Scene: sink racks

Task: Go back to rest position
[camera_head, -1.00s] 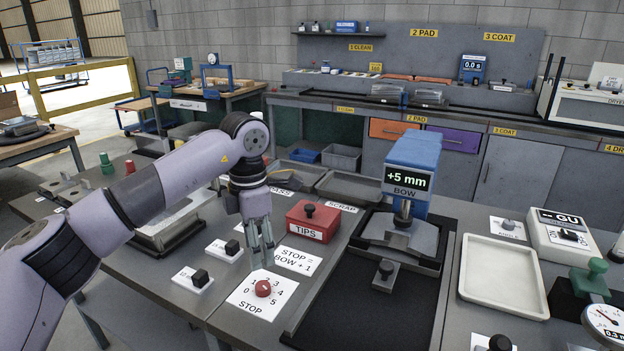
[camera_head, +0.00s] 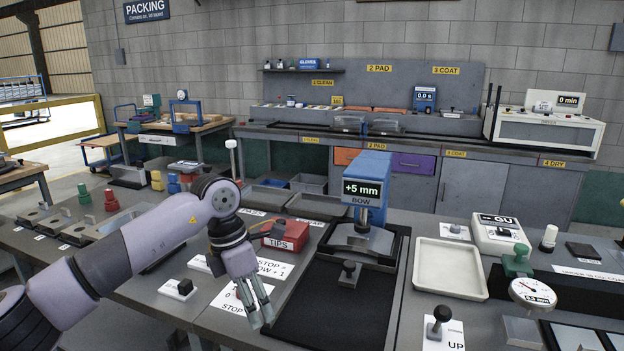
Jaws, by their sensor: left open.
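The left arm comes in from the lower left across the grey bench. The red TIPS box (camera_head: 287,236) stands just behind the gripper. The blue bow gauge (camera_head: 367,188), reading "+5 mm", stands on the mat's far part, with a small black-knobbed block (camera_head: 348,273) before it. My right gripper is not in view.
A white tray (camera_head: 449,267) lies right of the mat. The back bench (camera_head: 300,131) lies beyond.

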